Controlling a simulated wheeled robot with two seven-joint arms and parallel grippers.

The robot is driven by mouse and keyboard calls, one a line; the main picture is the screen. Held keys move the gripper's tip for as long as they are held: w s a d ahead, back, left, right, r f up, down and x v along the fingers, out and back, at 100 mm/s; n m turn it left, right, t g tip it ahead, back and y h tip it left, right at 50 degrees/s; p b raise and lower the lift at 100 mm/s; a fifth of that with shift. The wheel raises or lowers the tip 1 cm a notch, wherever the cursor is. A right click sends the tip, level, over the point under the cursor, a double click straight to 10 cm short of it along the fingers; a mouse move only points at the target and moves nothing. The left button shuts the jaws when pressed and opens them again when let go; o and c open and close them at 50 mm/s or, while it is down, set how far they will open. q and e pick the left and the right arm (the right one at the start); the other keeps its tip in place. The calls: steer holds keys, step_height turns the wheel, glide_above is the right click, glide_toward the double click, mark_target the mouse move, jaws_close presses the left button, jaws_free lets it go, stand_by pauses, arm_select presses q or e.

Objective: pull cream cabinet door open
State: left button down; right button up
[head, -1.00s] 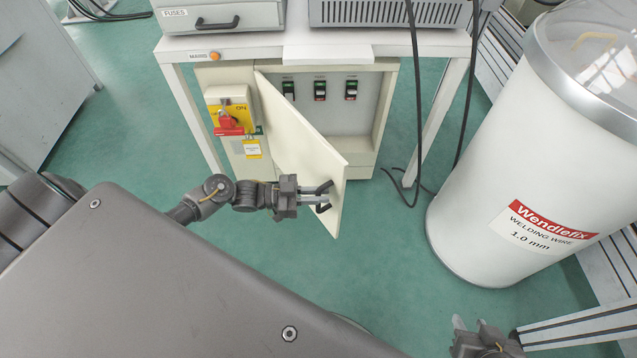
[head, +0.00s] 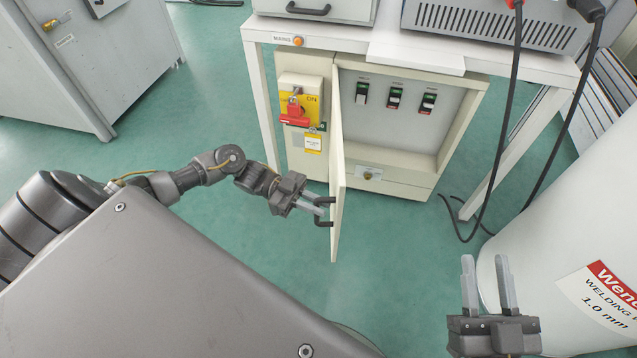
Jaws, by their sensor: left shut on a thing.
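The cream cabinet door (head: 338,165) stands swung out from the cream cabinet (head: 410,172), hinged on its left side and seen nearly edge-on. Its dark handle (head: 327,223) is on the door's outer face, near the free edge. My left gripper (head: 322,206) is shut on the handle, with its arm reaching in from the left. The cabinet's inside shows several green and red switches (head: 395,97) on a grey panel. My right gripper (head: 487,285) is at the lower right, its two fingers pointing up and apart, with nothing visible between them.
A red rotary switch on a yellow plate (head: 297,113) is left of the door. A white table (head: 430,56) stands over the cabinet. A white welding wire drum (head: 570,230) is at the right, near my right gripper. Black cables (head: 497,150) hang down. Green floor is clear before the door.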

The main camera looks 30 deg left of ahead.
stand_by(0.3)
arm_select(q)
steer(key=c, duration=1.5)
jaws_free()
steer(key=shift+a, duration=0.15)
